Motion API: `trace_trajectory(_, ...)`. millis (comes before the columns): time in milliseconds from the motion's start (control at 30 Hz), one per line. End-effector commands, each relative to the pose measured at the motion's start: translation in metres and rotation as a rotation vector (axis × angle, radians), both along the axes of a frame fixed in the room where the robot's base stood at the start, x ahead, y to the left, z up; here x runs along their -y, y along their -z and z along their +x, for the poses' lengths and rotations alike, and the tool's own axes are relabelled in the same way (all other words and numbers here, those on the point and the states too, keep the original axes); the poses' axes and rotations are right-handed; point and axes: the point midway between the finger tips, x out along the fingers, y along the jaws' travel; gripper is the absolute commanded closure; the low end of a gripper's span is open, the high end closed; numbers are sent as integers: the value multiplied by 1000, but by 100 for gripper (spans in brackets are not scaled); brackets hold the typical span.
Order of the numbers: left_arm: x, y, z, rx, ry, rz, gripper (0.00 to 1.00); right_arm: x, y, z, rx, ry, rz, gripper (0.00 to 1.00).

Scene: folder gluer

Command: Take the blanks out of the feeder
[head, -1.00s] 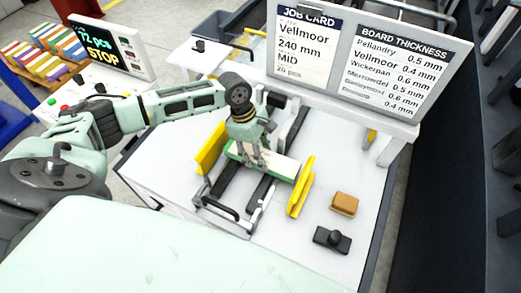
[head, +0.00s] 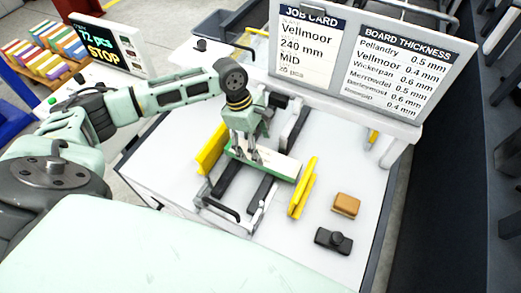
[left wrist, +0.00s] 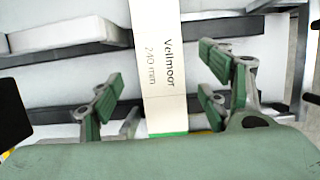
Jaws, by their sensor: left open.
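The blanks (head: 279,166) lie as a flat stack with a pale top and a green edge, across the dark rails of the feeder (head: 229,183). Yellow side guides stand at their left (head: 212,148) and right (head: 303,189). My left gripper (head: 246,157) points down at the left part of the stack, with its fingers apart. In the left wrist view the top blank (left wrist: 162,60) reads "Vellmoor 240 mm" and runs between the open green-padded fingers, with gaps on both sides. Whether the fingertips are below the blank's top is unclear. My right gripper is not in view.
A brown block (head: 346,204) and a black knobbed object (head: 333,240) lie on the white table right of the feeder. A board (head: 365,60) with a job card and thickness list stands behind. A screen (head: 104,46) reading "STOP" stands at the left.

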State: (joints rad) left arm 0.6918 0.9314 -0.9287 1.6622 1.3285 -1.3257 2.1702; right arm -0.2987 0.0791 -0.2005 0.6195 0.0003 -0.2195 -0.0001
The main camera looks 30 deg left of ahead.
Motion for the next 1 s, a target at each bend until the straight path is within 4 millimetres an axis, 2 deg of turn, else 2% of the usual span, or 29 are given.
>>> trace_trajectory(33, -4, -13, 1, 5, -1, -1, 30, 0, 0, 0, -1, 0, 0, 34)
trace_trajectory(200, -14, -47, 0, 3, -1, 1, 30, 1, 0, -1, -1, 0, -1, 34)
trace_trajectory(400, -22, -73, -1, 2, -1, 1, 30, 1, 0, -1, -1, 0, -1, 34)
trace_trajectory(600, -24, -80, -2, 0, 1, 0, 30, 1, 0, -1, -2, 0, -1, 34)
trace_trajectory(1000, -24, -80, -2, 0, 0, 0, 30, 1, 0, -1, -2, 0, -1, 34)
